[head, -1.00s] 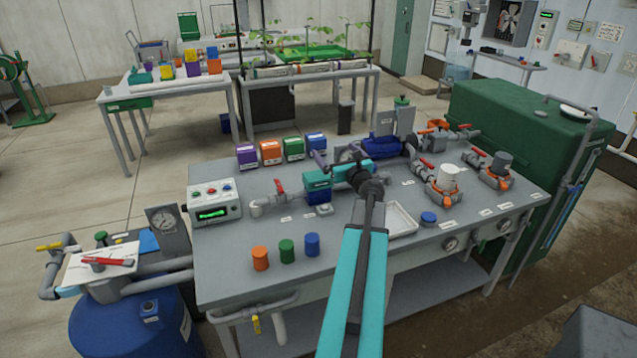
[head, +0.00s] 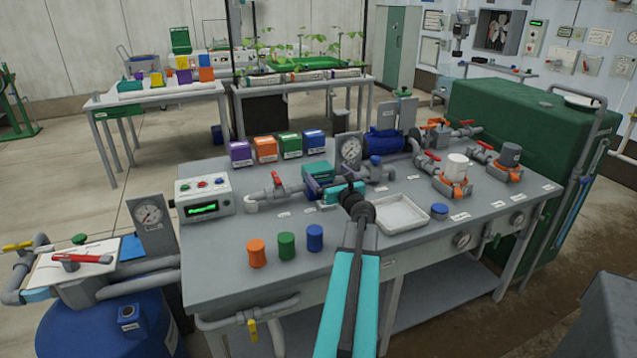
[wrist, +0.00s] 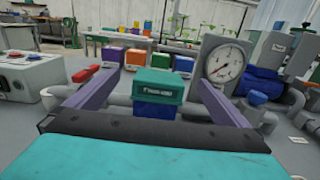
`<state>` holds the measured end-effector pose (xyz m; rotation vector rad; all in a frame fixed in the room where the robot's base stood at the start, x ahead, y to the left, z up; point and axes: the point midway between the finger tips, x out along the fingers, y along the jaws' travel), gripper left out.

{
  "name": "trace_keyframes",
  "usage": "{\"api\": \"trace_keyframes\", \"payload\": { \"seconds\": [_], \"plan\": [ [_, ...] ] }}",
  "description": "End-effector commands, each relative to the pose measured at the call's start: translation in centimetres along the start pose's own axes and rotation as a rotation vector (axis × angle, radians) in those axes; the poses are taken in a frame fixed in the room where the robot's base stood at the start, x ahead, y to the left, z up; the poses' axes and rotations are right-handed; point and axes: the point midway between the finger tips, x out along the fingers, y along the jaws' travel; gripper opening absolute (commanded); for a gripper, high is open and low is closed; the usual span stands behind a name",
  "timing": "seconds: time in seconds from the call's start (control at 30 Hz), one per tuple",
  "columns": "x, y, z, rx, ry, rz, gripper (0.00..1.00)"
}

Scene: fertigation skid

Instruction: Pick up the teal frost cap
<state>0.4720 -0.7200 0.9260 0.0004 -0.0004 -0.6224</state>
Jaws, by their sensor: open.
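The teal frost cap (head: 317,170) sits on a blue block on the grey bench, near its middle. My gripper (wrist: 160,77) is open, with two purple fingers spread to the left and right of the cap in that view. The cap shows between the fingers, apart from both, and nothing is held. In the head view my teal arm partly hides the fingers and the block.
A pressure gauge (wrist: 226,62) stands close to the right finger. A red-handled valve (head: 277,182) and pipe lie left of the cap. Several coloured boxes stand behind. A white tray (head: 426,220) lies to the right. Orange, green and blue cylinders (head: 315,238) stand in front.

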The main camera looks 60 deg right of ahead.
Motion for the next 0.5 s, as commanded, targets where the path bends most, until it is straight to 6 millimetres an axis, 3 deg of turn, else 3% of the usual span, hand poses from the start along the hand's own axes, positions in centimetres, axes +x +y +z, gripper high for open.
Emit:
{"api": "trace_keyframes", "payload": {
  "seconds": [0.03, 0.13, 0.5],
  "plan": [
    [0.0, -0.1, -1.2, 0.0, 0.0, -0.001, 1.0],
    [-0.1, -0.3, -1.9, 0.0, 0.0, -0.004, 1.0],
    [-0.2, -0.8, -2.1, 0.0, 0.0, -0.009, 1.0]
  ]
}}
